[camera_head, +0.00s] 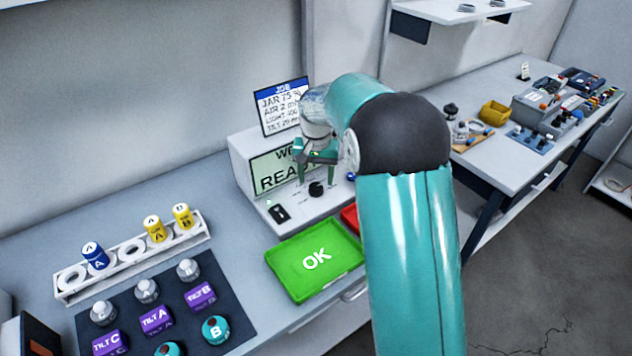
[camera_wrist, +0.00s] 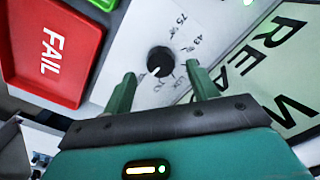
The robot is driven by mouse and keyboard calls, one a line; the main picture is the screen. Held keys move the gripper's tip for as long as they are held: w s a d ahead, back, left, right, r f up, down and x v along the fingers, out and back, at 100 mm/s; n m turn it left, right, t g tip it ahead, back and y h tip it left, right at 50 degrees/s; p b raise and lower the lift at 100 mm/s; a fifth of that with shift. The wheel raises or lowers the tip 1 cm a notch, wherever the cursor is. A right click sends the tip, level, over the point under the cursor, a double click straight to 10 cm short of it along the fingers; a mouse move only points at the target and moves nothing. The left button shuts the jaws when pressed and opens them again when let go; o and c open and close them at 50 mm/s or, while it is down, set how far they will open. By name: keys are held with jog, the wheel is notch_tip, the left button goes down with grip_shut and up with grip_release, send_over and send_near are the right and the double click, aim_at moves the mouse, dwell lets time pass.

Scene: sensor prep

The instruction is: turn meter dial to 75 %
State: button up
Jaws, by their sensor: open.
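I cannot tell which mark the dial points to. My gripper (camera_head: 316,170) is open and empty above the panel, fingers pointing down at the dial. In the wrist view the fingertips (camera_wrist: 160,74) stand on either side of the dial, apart from it.
A job card (camera_head: 282,106) reading "JAR 75 %" stands on the meter. A black switch (camera_head: 278,212) is left of the dial. The green OK tray (camera_head: 290,283) lies in front, and a red FAIL tray (camera_wrist: 62,62) beside it. A jar rack (camera_head: 75,291) stands left.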

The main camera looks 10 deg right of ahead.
aim_at(316, 186)
jog(key=shift+w+f, duration=0.1)
jog(key=shift+f, duration=1.45)
jog(key=c, duration=1)
